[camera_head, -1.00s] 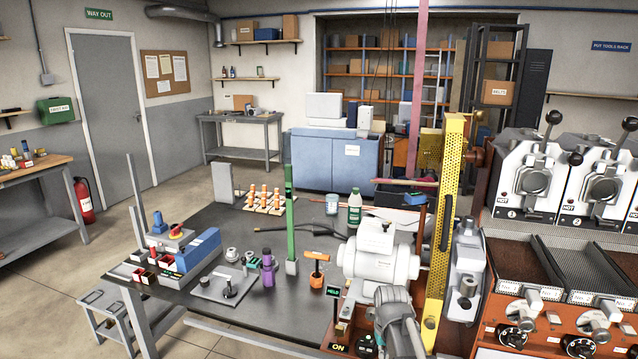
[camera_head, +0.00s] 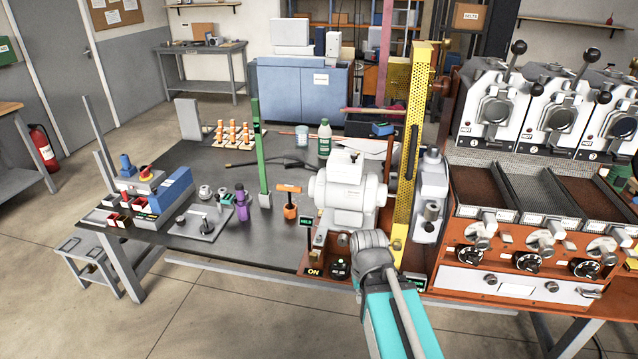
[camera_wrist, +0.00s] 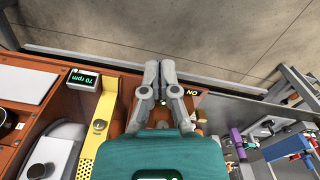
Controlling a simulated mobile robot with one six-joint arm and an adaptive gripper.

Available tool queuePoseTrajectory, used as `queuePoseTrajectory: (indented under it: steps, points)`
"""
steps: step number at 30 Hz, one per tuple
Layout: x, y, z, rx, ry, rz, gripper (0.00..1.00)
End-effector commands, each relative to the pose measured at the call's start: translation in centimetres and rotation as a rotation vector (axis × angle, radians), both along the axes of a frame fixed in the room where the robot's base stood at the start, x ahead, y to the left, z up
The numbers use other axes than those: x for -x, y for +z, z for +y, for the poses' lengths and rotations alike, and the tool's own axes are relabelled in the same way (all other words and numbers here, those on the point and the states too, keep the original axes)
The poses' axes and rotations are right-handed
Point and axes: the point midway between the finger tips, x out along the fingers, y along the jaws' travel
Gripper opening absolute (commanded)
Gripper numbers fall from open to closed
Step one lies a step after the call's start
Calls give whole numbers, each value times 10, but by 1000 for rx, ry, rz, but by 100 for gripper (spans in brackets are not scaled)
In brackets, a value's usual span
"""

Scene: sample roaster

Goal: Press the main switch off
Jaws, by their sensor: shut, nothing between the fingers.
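A lit ON sign (camera_head: 315,272) sits at the front left of the orange-brown machine base in the head view. A black round control (camera_head: 340,268) with small green marks is just right of it; I take this as the main switch area, but the switch itself is not clear. My gripper (camera_wrist: 160,72) is shut and empty, its two grey fingers side by side over the base's front edge. The ON sign (camera_wrist: 191,92) is close beside the fingers in the wrist view. The fingers hide part of the panel; contact cannot be told. The grey gripper body also shows in the head view (camera_head: 370,252).
A yellow perforated upright (camera_head: 408,150) and white motor housing (camera_head: 347,195) stand behind my gripper. A small display (camera_head: 306,223) stands by the sign. The roaster's knobs and drawer (camera_head: 515,285) are to the right. Open floor lies in front.

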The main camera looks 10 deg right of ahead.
Motion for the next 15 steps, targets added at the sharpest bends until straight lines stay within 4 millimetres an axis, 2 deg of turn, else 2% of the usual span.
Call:
queuePoseTrajectory:
  steps: [8,15]
  points:
    - [-15,-3,0,-8,52,-3,0]
    - [-56,-9,-1,-32,214,-13,0]
